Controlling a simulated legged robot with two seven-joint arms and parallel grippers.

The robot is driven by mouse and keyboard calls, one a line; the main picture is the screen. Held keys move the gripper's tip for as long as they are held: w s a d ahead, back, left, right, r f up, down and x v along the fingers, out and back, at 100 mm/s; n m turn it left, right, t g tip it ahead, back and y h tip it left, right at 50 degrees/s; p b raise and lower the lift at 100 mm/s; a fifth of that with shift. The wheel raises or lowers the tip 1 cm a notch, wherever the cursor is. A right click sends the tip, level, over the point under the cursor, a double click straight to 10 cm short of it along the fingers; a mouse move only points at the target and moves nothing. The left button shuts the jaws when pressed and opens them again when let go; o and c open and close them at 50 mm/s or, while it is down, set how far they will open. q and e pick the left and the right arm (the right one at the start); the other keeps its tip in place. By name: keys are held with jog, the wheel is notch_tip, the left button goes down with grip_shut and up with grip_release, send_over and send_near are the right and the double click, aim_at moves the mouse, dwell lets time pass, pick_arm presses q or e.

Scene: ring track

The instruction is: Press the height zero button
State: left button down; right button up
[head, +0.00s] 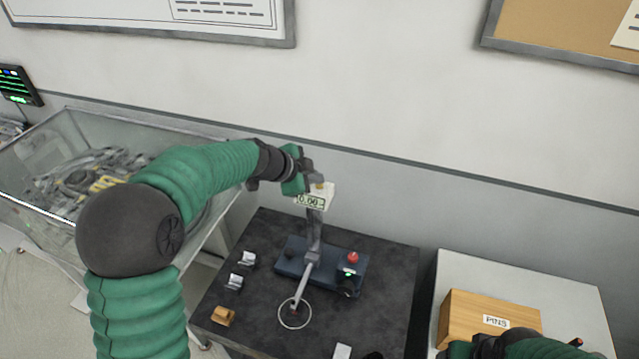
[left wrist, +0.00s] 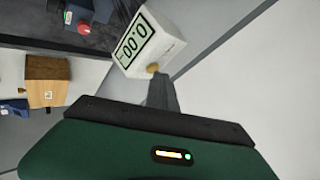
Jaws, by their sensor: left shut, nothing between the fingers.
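The height gauge has a white display box (head: 312,197) reading 0.00 on top of a grey post (head: 314,235) over a dark blue base (head: 290,262). The display box also shows in the left wrist view (left wrist: 148,42), with a small brass-coloured button (left wrist: 153,68) on its side. My left gripper (head: 314,177) is shut and empty, right at the top of the display box. In the left wrist view its fingertips (left wrist: 160,88) are at the button; I cannot tell whether they touch it. My right gripper (head: 490,344) is at the bottom edge, mostly cut off.
The base carries a red knob (head: 352,257). A ring (head: 294,314) lies under the slanted arm on the dark table (head: 385,285). Small metal blocks (head: 247,259) and a brass-coloured block (head: 223,315) stand left. A wooden PINS box (head: 465,315) is right, a glass-sided bin (head: 125,125) left.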

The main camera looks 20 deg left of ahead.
aim_at(317, 189)
pick_arm(q)
jog(key=shift+d+r, duration=0.1)
jog(key=shift+r, duration=0.7)
jog(key=shift+r, duration=0.1)
notch_tip(317, 189, up, 5)
jog(key=p, duration=0.2)
jog(key=shift+p, duration=0.3)
